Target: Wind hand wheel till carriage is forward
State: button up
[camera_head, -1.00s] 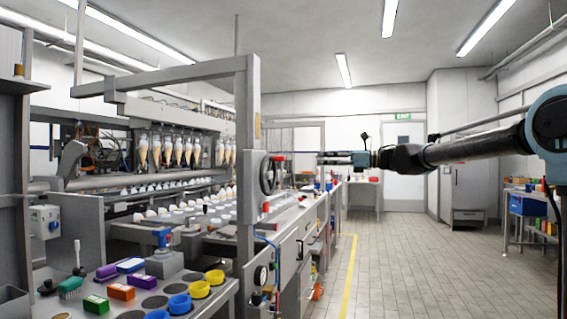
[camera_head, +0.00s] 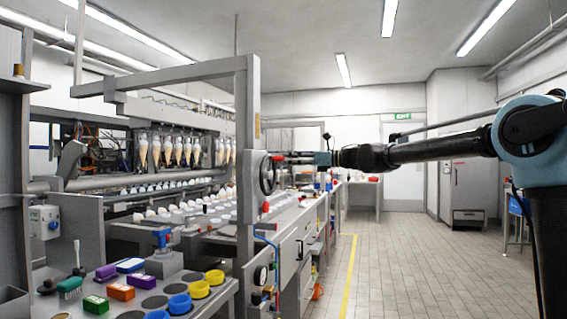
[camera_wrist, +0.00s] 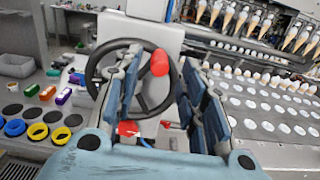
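The black hand wheel (camera_head: 264,170) stands on the grey machine post, with a red knob at its rim. In the wrist view the wheel (camera_wrist: 91,68) is ahead, and its red knob (camera_wrist: 159,62) appears between my finger pads. My gripper (camera_wrist: 168,95) is open, with its blue-grey fingers apart. In the head view my gripper (camera_head: 288,160) reaches in from the right, close to the wheel's knob. I cannot tell whether the fingers touch it. A row of cones (camera_head: 183,152) hangs in the machine behind the post; which part is the carriage is unclear.
A second red part (camera_wrist: 128,128) shows low between the fingers. Yellow and blue rings (camera_head: 199,289) and coloured boxes lie on the machine's front shelf. A smaller black dial (camera_head: 261,274) sits below the wheel. The tiled floor (camera_head: 400,260) to the right is clear.

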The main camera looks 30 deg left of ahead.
aim_at(282, 159)
jog(key=shift+x, duration=2.2)
grip_shut()
